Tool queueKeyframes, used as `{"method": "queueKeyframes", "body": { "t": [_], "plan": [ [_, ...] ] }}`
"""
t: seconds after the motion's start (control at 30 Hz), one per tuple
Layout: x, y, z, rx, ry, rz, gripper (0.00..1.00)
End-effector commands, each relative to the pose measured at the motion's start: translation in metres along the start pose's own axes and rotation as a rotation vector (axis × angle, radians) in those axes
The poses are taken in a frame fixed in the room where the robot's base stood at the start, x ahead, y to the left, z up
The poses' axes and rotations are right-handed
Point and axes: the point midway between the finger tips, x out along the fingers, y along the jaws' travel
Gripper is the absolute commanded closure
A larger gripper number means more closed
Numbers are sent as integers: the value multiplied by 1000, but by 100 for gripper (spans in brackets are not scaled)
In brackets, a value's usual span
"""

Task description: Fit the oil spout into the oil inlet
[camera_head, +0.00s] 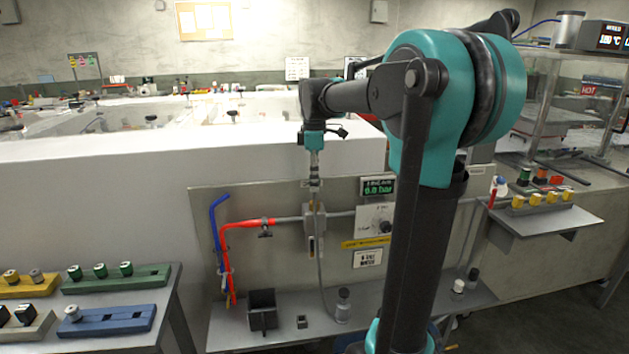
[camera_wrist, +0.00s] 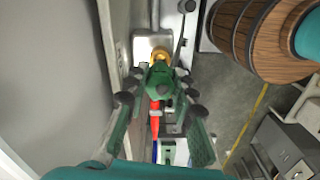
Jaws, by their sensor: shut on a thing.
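My gripper (camera_head: 315,145) hangs pointing down in front of the wall panel in the head view. In the head view, a slim grey shaft of the spout (camera_head: 315,168) runs down below the gripper. A brass-coloured round fitting, perhaps the oil inlet (camera_wrist: 160,53), shows just beyond the spout. The spout partly covers it, so I cannot tell whether they touch.
A red pipe (camera_head: 240,228) and a blue pipe (camera_head: 214,215) stand left of the gripper on the panel (camera_head: 205,260). A small black bin (camera_head: 262,312) stands on the shelf below. A grey hose (camera_head: 320,270) hangs down to the shelf. Coloured holders (camera_head: 115,280) sit at left.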

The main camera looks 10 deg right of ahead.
Motion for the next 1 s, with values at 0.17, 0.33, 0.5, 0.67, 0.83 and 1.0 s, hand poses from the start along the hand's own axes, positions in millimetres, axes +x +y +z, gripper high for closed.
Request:
{"method": "queueKeyframes", "body": {
  "t": [0.17, 0.33, 0.5, 0.67, 0.83, 1.0],
  "plan": [
    [0, 0, 0, 0, 0, 0, 100],
    [2, 0, 0, 0, 0, 0, 100],
    [6, 0, 0, 0, 0, 0, 100],
    [10, 0, 0, 0, 0, 0, 100],
    [14, 0, 0, 0, 0, 0, 100],
    [17, 0, 0, 0, 0, 0, 100]
  ]
}}
